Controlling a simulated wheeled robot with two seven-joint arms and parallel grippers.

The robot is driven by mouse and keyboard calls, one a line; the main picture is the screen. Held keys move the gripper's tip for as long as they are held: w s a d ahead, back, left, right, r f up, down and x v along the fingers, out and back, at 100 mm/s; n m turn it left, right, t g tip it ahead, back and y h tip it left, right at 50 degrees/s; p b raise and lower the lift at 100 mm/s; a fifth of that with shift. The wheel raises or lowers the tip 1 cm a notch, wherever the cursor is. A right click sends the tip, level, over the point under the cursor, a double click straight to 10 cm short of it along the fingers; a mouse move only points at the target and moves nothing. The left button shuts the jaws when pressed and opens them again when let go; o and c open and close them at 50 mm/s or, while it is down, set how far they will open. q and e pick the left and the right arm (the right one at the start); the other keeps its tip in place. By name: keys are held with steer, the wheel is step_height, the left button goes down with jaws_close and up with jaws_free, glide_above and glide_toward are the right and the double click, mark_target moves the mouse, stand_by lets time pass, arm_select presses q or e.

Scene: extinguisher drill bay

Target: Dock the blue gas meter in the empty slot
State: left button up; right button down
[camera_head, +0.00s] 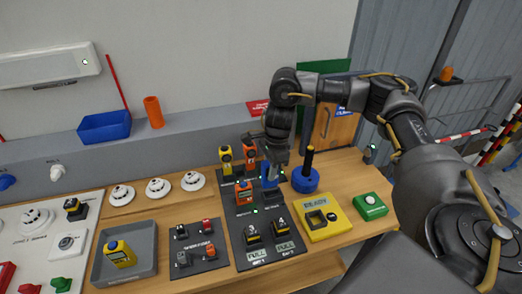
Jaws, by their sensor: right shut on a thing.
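The blue gas meter (270,181) is upright between the fingers of my right gripper (273,163), which is shut on it. Yellow (226,159) and orange (249,153) meters stand in the back row. The gripper hides the meter's top, and its base is too small to tell whether it is seated. My left gripper is not in view.
A blue round stand (305,181) with a black post is close to the right. A yellow READY unit (324,218) and green box (370,207) stand in front of it. A grey tray (143,272) holding a yellow meter and several white detectors are left.

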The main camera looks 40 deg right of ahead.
mark_target(272, 184)
steer(key=shift+w+d+r+m, duration=0.15)
steer(key=shift+d+m, duration=0.35)
steer(key=shift+d, duration=0.35)
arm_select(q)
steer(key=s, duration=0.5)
arm_select(e)
step_height(272, 184, down, 3)
steer(key=b, duration=0.2)
steer(key=shift+r+b, duration=0.15)
steer(key=shift+b, duration=0.25)
steer(key=shift+f+b, duration=1.05)
steer(key=shift+b, duration=0.05)
steer(key=shift+f, duration=0.25)
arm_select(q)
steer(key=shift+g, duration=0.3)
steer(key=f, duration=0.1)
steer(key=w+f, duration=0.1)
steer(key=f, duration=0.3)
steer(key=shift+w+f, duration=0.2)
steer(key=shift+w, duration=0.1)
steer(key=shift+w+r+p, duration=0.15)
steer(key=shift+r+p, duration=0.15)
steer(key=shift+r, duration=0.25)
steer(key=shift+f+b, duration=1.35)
arm_select(e)
steer(key=shift+f, duration=1.8)
